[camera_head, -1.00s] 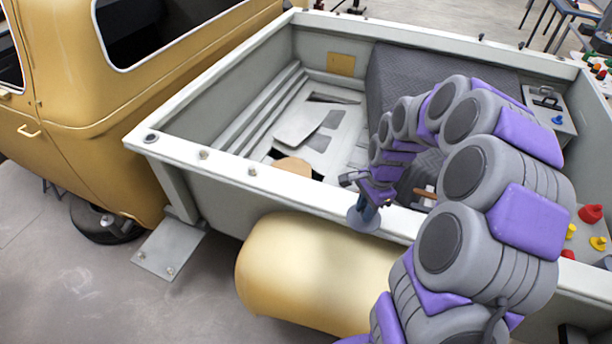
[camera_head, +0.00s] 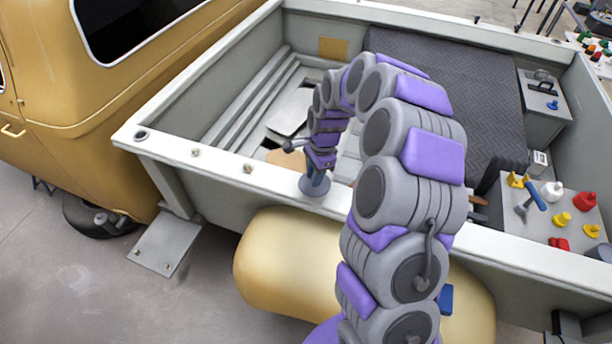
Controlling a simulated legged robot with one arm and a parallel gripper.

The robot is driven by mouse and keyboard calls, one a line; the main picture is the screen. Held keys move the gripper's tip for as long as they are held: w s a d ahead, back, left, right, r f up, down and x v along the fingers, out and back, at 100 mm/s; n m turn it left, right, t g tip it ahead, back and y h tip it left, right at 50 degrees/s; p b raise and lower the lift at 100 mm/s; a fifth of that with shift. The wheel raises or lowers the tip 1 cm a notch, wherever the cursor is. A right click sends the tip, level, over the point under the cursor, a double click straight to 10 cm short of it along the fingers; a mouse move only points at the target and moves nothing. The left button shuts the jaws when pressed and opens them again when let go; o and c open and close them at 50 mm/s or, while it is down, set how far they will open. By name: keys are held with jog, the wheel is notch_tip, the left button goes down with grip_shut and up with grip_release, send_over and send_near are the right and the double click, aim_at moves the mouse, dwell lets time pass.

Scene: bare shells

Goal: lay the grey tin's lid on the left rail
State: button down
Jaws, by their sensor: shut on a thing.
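My gripper (camera_head: 318,168) points down over the near rail (camera_head: 225,163) of the truck bed. It is shut on a small blue-grey lid (camera_head: 313,189), a round disc with a blue upright part between my fingers. The lid is roughly level and lies over the rail in the picture. I cannot tell whether it touches the rail. The rail is pale and flat, running from the left corner toward the lower right. I cannot make out the grey tin.
Small bolts (camera_head: 247,169) stand on the rail left of the lid. A side panel (camera_head: 520,222) at right carries a blue-handled hammer (camera_head: 534,194), a white bottle (camera_head: 552,191) and several red and yellow pieces. A dark ribbed mat (camera_head: 440,90) covers part of the bed. The rail's left stretch is mostly clear.

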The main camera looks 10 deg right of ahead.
aim_at(305, 186)
jog(key=shift+w+a+f, duration=0.1)
jog(key=shift+w+a, duration=0.5)
jog(key=shift+w, duration=0.35)
notch_tip(305, 186, down, 4)
jog(key=shift+r+p, duration=0.25)
jog(key=shift+p, duration=0.35)
jog(key=shift+a, duration=0.2)
jog(key=shift+f, duration=0.15)
jog(key=c, duration=0.9)
grip_release()
jog(key=shift+d, duration=0.15)
